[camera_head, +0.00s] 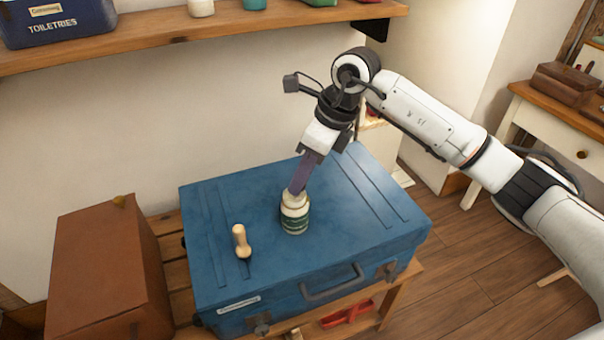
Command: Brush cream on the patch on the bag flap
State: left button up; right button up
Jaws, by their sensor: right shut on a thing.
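A small jar (295,219) with a dark green and white label and a pale top stands on the blue trunk. My right gripper (298,188) reaches down from above, tilted, and is shut on the top of the jar. I cannot tell whether it grips the lid or the jar's neck. A small brush with a pale wooden handle (240,238) is on the trunk lid, left of the jar; its bristle end is too small to make out. A brown leather bag (98,268) is at the lower left; no patch on it is clear. My left gripper is not in view.
The blue trunk (225,205) rests on a slatted wooden bench (178,270). A wall shelf (150,46) above holds a toiletries box (60,22) and small containers. A drawer table (560,130) is at right. The trunk lid is clear around the jar and brush.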

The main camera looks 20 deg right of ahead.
jog(key=shift+r+p, duration=2.05)
jog(key=shift+r, duration=1.3)
